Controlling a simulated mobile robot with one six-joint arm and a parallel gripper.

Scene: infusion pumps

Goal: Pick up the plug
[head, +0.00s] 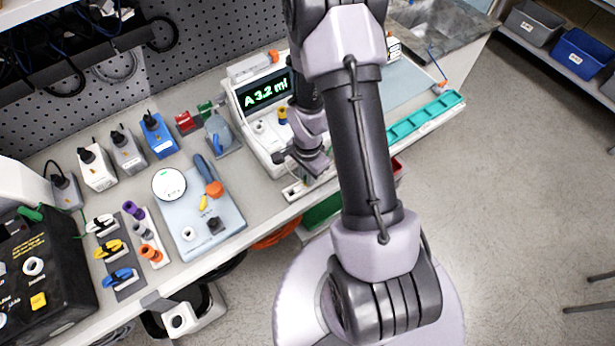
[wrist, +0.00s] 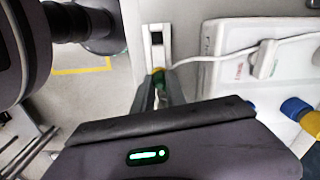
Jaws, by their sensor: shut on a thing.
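The plug (wrist: 158,73) shows in the wrist view as a small yellow and green piece between the fingertips, mostly hidden by them. My gripper (wrist: 160,86) is shut on it, just below a white strip with dark slots (wrist: 157,40). I cannot tell whether the plug touches the strip. A thin white cable (wrist: 195,58) runs right from near the fingertips to a white connector on the pump. In the head view my gripper (head: 303,168) is at the front of the pump, and the plug is hidden there.
The white pump (head: 258,125) with a lit green display stands behind and left of my gripper. A blue-grey board with a dial (head: 205,225) lies to the left. A teal tray (head: 425,117) is to the right. The bench's front edge is close, with open floor beyond.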

